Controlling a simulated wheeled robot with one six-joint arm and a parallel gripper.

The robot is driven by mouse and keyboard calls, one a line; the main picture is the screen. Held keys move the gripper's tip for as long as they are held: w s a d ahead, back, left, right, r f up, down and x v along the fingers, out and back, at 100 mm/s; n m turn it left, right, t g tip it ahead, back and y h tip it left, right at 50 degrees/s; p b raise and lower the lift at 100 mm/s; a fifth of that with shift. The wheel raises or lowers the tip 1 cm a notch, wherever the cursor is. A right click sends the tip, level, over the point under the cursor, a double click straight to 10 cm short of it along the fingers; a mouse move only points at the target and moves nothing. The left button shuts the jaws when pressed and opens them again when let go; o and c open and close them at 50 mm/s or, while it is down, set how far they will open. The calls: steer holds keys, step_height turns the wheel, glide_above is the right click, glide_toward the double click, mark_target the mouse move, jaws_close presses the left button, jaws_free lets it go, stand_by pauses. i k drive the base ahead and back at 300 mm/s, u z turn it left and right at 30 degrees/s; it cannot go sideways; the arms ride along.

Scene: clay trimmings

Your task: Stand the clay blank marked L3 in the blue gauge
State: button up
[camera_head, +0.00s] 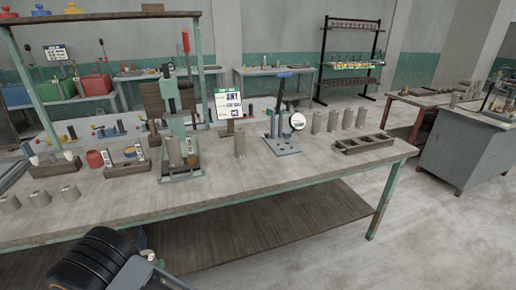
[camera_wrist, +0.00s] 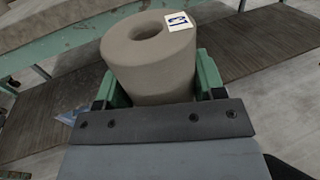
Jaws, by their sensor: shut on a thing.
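A grey-brown hollow clay blank (camera_wrist: 150,72) is in my gripper (camera_wrist: 160,82), between its two green jaws, in the wrist view. Its open bore faces up toward the camera. A small white label with a dark blue mark is on its rim; the mark is too small to read surely as L3. In the head view my arm is at the bottom left, below the bench front, and the held blank is not clear there. The blue gauge (camera_head: 283,146), with a blue upright and a round white dial (camera_head: 298,121), stands on the bench right of centre, apart from my gripper.
Several clay cylinders (camera_head: 333,121) stand right of the gauge, near a brown slotted tray (camera_head: 363,145). One cylinder (camera_head: 240,143) stands to its left. A green stand (camera_head: 180,176) and a sign (camera_head: 229,104) are farther left. The bench front (camera_head: 270,176) before the gauge is clear.

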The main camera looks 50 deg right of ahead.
mark_target(285, 147)
steer(key=u, duration=2.3)
steer(key=k, duration=2.2)
steer(key=z, duration=0.8)
